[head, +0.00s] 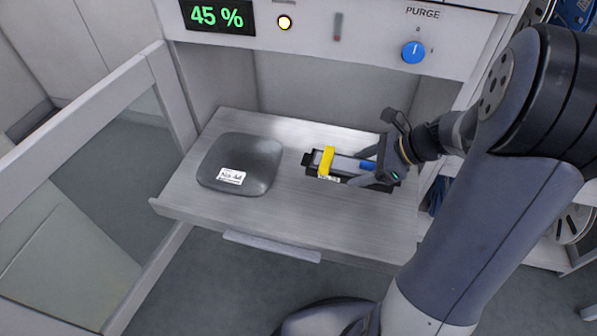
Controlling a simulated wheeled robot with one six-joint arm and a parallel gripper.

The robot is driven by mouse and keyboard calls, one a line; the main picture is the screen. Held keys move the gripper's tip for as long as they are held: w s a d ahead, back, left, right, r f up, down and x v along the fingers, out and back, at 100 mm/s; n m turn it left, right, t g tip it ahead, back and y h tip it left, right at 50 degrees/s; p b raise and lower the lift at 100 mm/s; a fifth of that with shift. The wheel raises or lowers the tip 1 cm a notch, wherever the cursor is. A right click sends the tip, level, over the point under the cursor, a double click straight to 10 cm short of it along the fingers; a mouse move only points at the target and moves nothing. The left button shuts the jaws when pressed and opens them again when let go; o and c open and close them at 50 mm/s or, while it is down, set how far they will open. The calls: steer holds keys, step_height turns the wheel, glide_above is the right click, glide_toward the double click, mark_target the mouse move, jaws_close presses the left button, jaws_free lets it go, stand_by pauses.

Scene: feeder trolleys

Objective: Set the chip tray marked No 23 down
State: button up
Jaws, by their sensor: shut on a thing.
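My gripper (356,168) is at the right part of a pull-out shelf, its fingers on either side of the right end of a long dark tray-like thing (312,160). It is shut on this thing, which has a grey top, a yellow band, a blue part and a small white label too small to read. The thing lies level, at or just above the shelf; I cannot tell if it touches. A dark grey rounded tray (252,152) sits on the left of the shelf; its white label starts with "No", but its number is not clear. I cannot make out No 23 anywhere.
The light metal shelf (300,223) has bare room along its front and between the two things. Above it is a panel with a 45 % display (217,16) and a blue PURGE knob (413,51). A pale frame (75,120) stands at the left.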

mark_target(344, 198)
step_height(344, 198, down, 10)
steer(key=b, duration=0.3)
steer(key=shift+f+b, duration=0.1)
steer(key=shift+b, duration=0.2)
steer(key=shift+f, duration=0.1)
steer(key=shift+f, duration=0.15)
steer(key=o, duration=1.1)
steer(key=shift+d+r, duration=0.1)
steer(key=shift+r, duration=0.25)
steer(key=p+v, duration=0.3)
steer(key=v, duration=0.8)
steer(key=shift+d+r+p, duration=0.3)
steer(key=shift+p, duration=0.1)
